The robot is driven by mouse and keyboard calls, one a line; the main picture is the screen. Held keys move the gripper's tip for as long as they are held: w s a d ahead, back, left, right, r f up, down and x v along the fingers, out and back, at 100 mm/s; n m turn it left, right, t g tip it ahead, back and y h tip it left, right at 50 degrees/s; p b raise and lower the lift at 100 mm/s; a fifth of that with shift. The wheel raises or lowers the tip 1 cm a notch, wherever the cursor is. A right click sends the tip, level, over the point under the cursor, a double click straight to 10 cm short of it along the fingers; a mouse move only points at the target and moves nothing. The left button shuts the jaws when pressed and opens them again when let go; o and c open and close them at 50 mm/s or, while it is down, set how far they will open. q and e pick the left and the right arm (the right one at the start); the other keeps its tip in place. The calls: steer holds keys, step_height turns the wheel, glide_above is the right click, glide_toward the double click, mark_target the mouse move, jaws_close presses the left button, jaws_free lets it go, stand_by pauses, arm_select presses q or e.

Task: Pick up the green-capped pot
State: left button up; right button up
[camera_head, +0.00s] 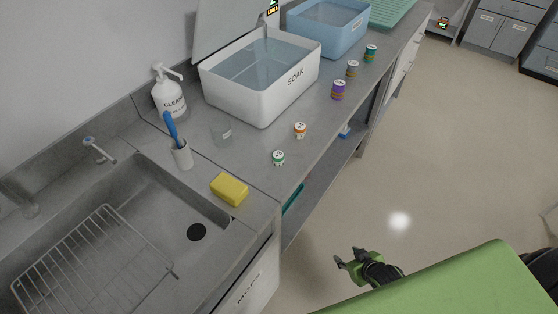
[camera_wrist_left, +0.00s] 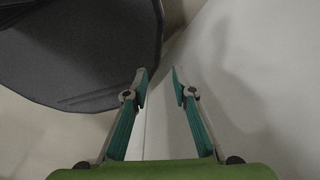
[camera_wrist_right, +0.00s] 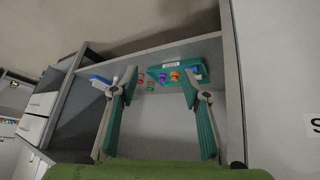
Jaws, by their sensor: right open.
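Several small pots stand in a row along the front of the steel counter. The nearest, a green-and-white pot (camera_head: 278,158), looks like the green-capped one; a teal pot (camera_head: 371,52) stands at the far end of the row. Between them are an orange-and-white pot (camera_head: 300,130), a purple pot (camera_head: 338,89) and a greyish pot (camera_head: 352,68). My right gripper (camera_head: 350,264) is open and empty, out over the floor, well clear of the pots. The right wrist view shows its spread fingers (camera_wrist_right: 159,70). My left gripper (camera_wrist_left: 160,72) is open and empty, seen only in its wrist view.
A white SOAK tub (camera_head: 262,100), a blue tub (camera_head: 340,40) and a pump bottle (camera_head: 168,98) stand behind the pots. A yellow sponge (camera_head: 229,189) lies by the sink (camera_head: 150,205). A shelf below the counter holds a teal tray (camera_wrist_right: 165,79).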

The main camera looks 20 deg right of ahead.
steer(key=w+r+t+y, duration=0.1)
steer(key=w+r+t, duration=0.1)
steer(key=w+r, duration=0.75)
steer(key=n+t+y+b, duration=0.1)
steer(key=n+t+y, duration=0.2)
steer(key=y, duration=0.2)
glide_toward(282, 159)
steer(key=x, duration=0.6)
steer(key=shift+a+f, duration=0.3)
steer(key=shift+f, duration=0.15)
steer(key=shift+w+p, duration=0.3)
steer(key=shift+p, duration=0.05)
steer(key=x, duration=0.2)
steer(key=p+x, duration=0.1)
steer(key=x, duration=0.1)
steer(key=shift+w+r, duration=0.25)
steer(key=shift+w, duration=0.05)
steer(key=shift+w+f, duration=0.15)
steer(key=shift+w, duration=0.05)
steer(key=c, duration=1.2)
